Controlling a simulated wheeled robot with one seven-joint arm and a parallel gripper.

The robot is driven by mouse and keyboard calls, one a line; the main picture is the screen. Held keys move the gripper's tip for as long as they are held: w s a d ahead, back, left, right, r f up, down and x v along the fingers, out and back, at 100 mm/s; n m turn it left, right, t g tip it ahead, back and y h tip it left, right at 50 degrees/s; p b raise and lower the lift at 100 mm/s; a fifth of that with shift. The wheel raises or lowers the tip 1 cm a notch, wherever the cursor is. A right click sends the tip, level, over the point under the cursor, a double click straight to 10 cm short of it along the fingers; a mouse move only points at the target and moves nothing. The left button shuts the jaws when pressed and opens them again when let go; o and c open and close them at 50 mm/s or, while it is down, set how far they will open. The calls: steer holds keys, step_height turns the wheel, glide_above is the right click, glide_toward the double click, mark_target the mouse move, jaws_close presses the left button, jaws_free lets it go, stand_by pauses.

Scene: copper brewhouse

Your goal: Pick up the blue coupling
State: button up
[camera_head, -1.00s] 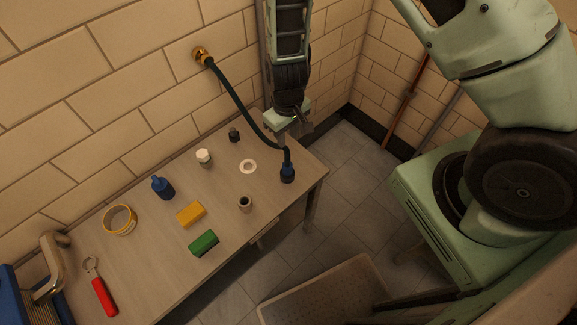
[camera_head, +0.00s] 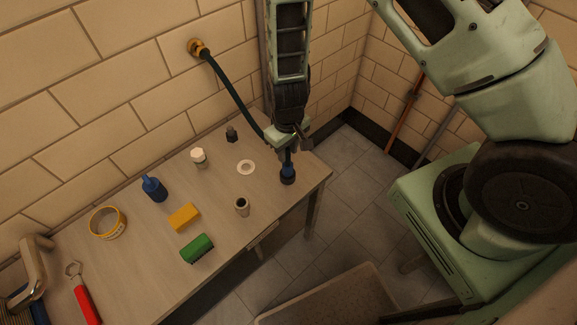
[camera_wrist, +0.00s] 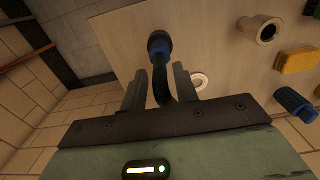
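The blue coupling (camera_head: 288,173) is on the end of a dark hose (camera_head: 232,98) and stands upright at the right end of the workbench (camera_head: 225,225). In the wrist view the coupling (camera_wrist: 159,46) shows a blue band and a dark round end, just beyond my fingertips. My gripper (camera_head: 288,150) is over the coupling, pointing down. In the wrist view my gripper (camera_wrist: 157,78) is open, with the hose end between its two fingers and gaps on both sides. I cannot tell whether either finger touches it.
The hose runs from a brass wall fitting (camera_head: 196,47).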

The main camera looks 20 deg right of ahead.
jaws_close()
steer(key=shift+r, duration=0.15)
steer(key=shift+r+p, duration=0.85)
steer(key=shift+r, duration=0.15)
step_height(320, 180, up, 6)
steer(key=p, duration=0.4)
steer(key=shift+p, duration=0.35)
